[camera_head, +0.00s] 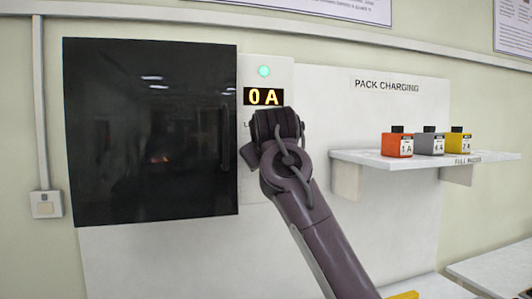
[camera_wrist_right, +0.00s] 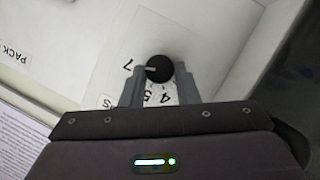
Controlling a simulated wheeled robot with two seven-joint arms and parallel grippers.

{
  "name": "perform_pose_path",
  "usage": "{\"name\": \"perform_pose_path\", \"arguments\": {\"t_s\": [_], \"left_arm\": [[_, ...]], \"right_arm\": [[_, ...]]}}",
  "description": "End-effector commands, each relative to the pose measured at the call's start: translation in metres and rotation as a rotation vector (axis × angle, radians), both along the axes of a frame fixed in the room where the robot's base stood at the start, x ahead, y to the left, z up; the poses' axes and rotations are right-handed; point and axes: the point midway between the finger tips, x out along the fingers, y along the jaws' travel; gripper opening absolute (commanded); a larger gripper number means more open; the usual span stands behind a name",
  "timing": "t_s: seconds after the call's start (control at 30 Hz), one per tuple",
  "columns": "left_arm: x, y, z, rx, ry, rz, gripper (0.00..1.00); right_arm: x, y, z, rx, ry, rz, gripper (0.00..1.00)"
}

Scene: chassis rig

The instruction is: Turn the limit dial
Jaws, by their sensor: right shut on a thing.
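The limit dial (camera_wrist_right: 159,66) is a round black knob on a white panel, seen in the right wrist view. Its pale pointer mark faces the picture's left, towards a printed 7. The printed numbers 4 and 5 show below it. My right gripper (camera_wrist_right: 159,74) has its two grey fingers on either side of the knob and is shut on it. In the head view my right gripper (camera_head: 277,122) is against the panel and hides the dial. The display (camera_head: 263,96) above it reads 0 A, under a lit green lamp (camera_head: 264,71). My left gripper is out of view.
A dark glossy cabinet door (camera_head: 150,130) with a vertical handle is left of the panel. A white shelf (camera_head: 425,162) at the right holds red (camera_head: 397,146), grey (camera_head: 430,145) and yellow (camera_head: 459,144) packs. The wall between gripper and shelf is clear.

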Motion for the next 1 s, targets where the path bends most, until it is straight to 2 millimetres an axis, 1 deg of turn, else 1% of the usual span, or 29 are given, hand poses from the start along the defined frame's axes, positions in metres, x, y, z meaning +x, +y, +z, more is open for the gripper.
{"name": "perform_pose_path", "arguments": {"t_s": [0.37, 0.4, 0.57, 0.87, 0.97, 1.0], "left_arm": [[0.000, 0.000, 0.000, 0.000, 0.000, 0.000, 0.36], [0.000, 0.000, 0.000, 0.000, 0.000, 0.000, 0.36], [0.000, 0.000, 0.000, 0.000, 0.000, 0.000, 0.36], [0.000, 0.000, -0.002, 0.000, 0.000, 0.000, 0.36], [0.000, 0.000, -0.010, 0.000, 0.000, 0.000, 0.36], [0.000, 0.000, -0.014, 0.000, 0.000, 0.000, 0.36]], "right_arm": [[0.001, 0.000, -0.003, 0.003, 0.007, -0.001, 0.05], [0.001, 0.000, -0.003, 0.003, 0.007, -0.001, 0.29], [0.000, 0.000, -0.002, 0.004, 0.006, 0.000, 0.50], [-0.002, 0.000, -0.001, 0.004, 0.002, 0.000, 0.50], [-0.010, -0.001, 0.000, 0.004, 0.000, 0.000, 0.50], [-0.015, -0.001, 0.001, 0.004, -0.001, 0.001, 0.50]]}}
